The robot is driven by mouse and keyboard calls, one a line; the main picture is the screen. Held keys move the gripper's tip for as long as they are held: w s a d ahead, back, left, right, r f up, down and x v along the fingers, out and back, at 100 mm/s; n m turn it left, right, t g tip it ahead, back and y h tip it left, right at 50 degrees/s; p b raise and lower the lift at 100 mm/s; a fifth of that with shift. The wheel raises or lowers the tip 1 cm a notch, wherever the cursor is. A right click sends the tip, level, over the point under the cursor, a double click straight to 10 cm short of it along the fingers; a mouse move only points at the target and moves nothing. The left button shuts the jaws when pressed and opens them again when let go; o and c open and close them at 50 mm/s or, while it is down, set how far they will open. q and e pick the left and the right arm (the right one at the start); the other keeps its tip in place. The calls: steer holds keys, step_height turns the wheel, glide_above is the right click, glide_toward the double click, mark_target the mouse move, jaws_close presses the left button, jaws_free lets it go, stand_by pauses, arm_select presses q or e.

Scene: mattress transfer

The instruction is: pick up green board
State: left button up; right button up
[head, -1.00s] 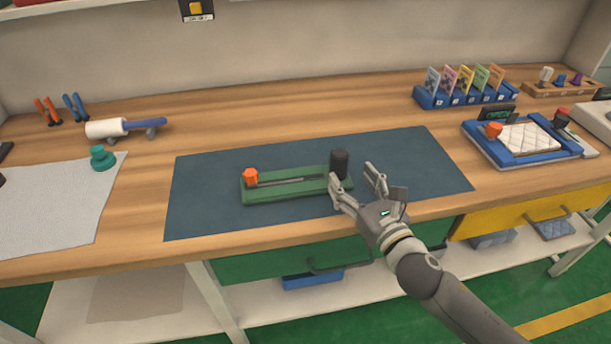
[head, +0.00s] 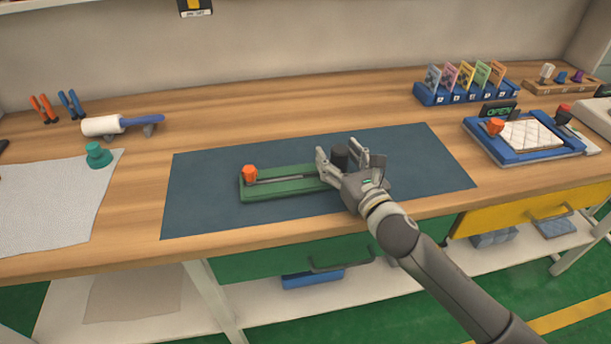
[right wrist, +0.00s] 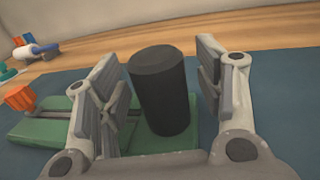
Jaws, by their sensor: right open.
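The green board (head: 285,188) lies flat on the dark blue mat (head: 215,200) on the workbench. It has an orange knob (head: 249,173) at its left end and a black cylindrical handle (head: 340,157) at its right end. My right gripper (head: 344,157) is open, with its fingers on either side of the black handle. In the right wrist view the handle (right wrist: 160,92) stands between the two open fingers, with a visible gap to the right finger. Part of the board's right end is hidden behind the gripper. My left gripper is not in view.
A blue frame (head: 525,140) with a white quilted pad stands at the right. A blue card rack (head: 465,96) is at the back right. A white roller (head: 102,126), a teal knob (head: 98,155) and a pale sheet (head: 50,210) are at the left. The mat's right part is clear.

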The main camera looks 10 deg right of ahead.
steer(key=c, duration=1.2)
jaws_close()
steer(key=shift+r, duration=0.15)
